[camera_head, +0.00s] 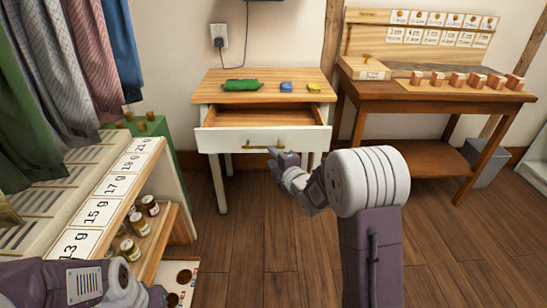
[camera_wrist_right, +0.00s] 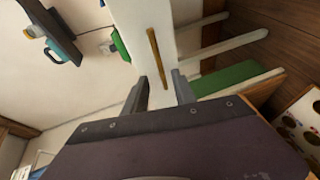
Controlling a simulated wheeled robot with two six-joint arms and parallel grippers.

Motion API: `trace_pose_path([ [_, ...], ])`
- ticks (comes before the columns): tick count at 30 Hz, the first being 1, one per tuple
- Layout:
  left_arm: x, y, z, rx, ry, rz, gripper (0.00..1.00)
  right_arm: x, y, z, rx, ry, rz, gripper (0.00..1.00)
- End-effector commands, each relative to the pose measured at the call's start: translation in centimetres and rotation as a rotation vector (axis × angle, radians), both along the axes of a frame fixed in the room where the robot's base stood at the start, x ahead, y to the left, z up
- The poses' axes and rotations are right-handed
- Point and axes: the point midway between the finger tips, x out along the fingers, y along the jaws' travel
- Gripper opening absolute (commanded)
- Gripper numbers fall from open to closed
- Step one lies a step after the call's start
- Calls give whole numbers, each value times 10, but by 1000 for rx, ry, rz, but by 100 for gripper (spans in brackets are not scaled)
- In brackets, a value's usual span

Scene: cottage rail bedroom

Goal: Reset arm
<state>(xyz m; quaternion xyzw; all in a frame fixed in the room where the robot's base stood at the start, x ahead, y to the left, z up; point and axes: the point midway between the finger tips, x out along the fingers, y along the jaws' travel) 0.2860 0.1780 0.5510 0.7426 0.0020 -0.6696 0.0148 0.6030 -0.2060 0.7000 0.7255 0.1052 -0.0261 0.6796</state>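My right gripper (camera_head: 277,157) is in front of the white drawer (camera_head: 230,141) of the small table. In the right wrist view its two fingers (camera_wrist_right: 161,92) are apart with nothing clamped between them. The brass drawer handle (camera_wrist_right: 154,50) lies just ahead, its lower end close to the gap between the fingers. The drawer is pulled open and the visible part of its inside looks empty. My left arm (camera_head: 85,284) comes in low at the left; its gripper end is small and partly cut off near the bottom edge, so its fingers cannot be made out.
On the small table (camera_head: 270,97) lie a green item (camera_head: 241,86), a blue item (camera_head: 286,87) and a yellow item (camera_head: 314,87). A brown workbench (camera_head: 430,103) with several copper-coloured blocks stands right. A labelled rack (camera_head: 110,195) with jars stands left. Floor between is clear.

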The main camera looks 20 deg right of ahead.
Motion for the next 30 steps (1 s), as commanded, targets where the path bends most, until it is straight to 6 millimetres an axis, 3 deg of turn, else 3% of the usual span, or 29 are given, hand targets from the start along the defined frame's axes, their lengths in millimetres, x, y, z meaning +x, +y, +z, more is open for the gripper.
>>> trace_pose_path([
  [4, 0, 0, 0, 0, 0, 0, 36, 0, 6, 4, -1, -8, 12, 32],
  [8, 0, 0, 0, 0, 0, 0, 36, -12, 35, 47, -3, -68, 52, 32],
  [10, 0, 0, 0, 0, 0, 0, 36, -41, 41, 30, 93, 82, -4, 32],
  [15, 0, 0, 0, 0, 0, 0, 36, -124, 32, -53, 470, 530, -298, 32],
  [18, 0, 0, 0, 0, 0, 0, 36, -177, 28, -91, 652, 738, -508, 32],
  [24, 0, 0, 0, 0, 0, 0, 36, -279, 27, -141, 918, 1045, -982, 32],
  [27, 0, 0, 0, 0, 0, 0, 36, -321, 28, -150, 1036, 1123, -1261, 32],
  [30, 0, 0, 47, 0, 0, 0, 36, -318, 28, -102, 1058, 1108, -1274, 32],
])
